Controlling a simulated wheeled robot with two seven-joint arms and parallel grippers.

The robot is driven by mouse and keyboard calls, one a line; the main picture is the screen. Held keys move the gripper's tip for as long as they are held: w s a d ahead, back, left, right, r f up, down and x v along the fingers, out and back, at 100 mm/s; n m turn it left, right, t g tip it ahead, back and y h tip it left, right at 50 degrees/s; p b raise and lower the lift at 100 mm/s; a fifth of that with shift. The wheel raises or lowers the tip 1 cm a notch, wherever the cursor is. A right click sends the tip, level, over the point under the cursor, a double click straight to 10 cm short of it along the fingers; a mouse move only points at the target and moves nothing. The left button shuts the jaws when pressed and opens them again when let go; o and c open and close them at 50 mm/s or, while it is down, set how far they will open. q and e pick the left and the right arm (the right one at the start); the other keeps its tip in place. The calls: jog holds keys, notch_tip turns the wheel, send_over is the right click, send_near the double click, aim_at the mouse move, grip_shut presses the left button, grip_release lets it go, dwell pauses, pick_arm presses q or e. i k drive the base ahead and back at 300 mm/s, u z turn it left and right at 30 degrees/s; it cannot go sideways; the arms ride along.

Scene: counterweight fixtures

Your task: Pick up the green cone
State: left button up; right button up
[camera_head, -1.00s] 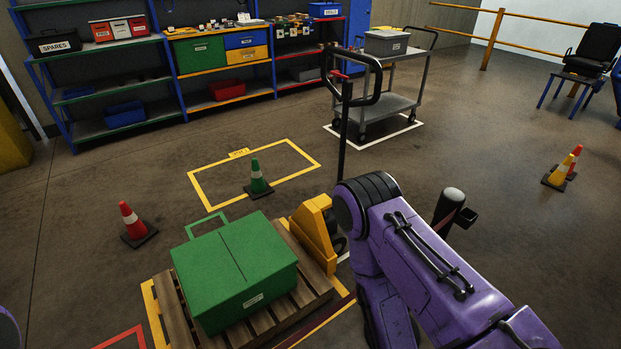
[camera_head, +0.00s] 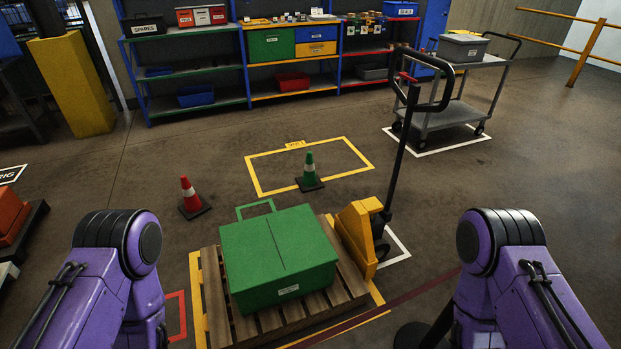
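The green cone (camera_head: 309,172) has a white band and a dark square base. It stands upright on the floor at the front edge of a yellow taped rectangle, beyond the green box and pallet. My two purple arms show at the lower left and lower right, well short of the cone. Neither gripper is in the picture, so I cannot see their fingers.
A green box (camera_head: 277,252) sits on a wooden pallet (camera_head: 347,283), with a yellow pallet jack (camera_head: 359,236) beside it. A red cone (camera_head: 188,193) stands left of the green one. Shelves (camera_head: 195,81) and a grey cart (camera_head: 447,117) are behind. Floor around the cone is clear.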

aim_at(309, 181)
jog(key=z, duration=2.6)
jog(key=i, duration=3.8)
jog(key=u, duration=3)
jog(key=i, duration=2.95)
jog(key=z, duration=0.05)
